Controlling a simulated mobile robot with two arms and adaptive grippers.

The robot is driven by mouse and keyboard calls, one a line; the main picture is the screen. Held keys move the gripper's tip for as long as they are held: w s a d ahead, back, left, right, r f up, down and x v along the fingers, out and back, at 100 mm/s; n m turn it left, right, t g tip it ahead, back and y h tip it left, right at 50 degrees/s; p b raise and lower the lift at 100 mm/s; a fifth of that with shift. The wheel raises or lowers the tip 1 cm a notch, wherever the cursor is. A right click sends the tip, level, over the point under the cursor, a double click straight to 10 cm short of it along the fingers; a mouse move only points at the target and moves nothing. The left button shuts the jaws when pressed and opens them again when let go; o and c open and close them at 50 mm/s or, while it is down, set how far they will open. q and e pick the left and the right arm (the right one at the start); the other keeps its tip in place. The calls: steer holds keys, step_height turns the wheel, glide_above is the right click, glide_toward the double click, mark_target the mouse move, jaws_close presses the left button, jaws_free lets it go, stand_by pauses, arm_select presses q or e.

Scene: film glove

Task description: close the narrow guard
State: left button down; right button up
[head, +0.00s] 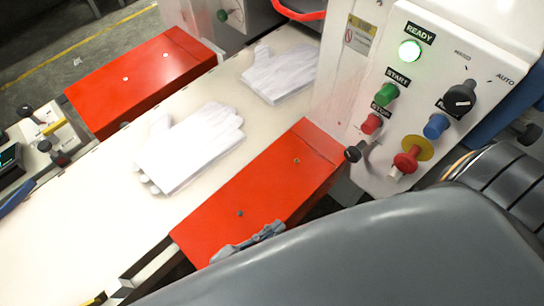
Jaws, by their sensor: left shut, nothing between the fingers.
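Two red guard-like covers flank the pale conveyor belt (80,225): one on the far side (140,82) and one on the near side (262,193). I cannot tell for sure which is the narrow guard, or whether either is fully closed.
White gloves lie on the belt, one near (190,147) and one farther along (281,73). A control panel (425,55) with a lit green READY lamp (410,50), buttons and knobs stands at the right. A small device (50,130) sits at the left edge.

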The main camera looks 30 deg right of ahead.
arm_select(q)
steer(key=shift+f, duration=0.1)
steer(key=shift+r+p, duration=0.5)
step_height(320, 180, up, 4)
steer(key=p, duration=0.4)
steer(key=shift+w, duration=0.1)
steer(key=v, duration=0.3)
steer(key=b+v, duration=0.1)
steer(key=v, duration=0.2)
steer(key=f+b+v, duration=0.1)
steer(key=v, duration=0.2)
steer(key=shift+s+a+r, duration=0.2)
steer(key=shift+s+a, duration=0.05)
steer(key=shift+a, duration=0.25)
arm_select(e)
steer(key=r, duration=0.2)
steer(key=s+r, duration=0.1)
steer(key=shift+a, duration=0.35)
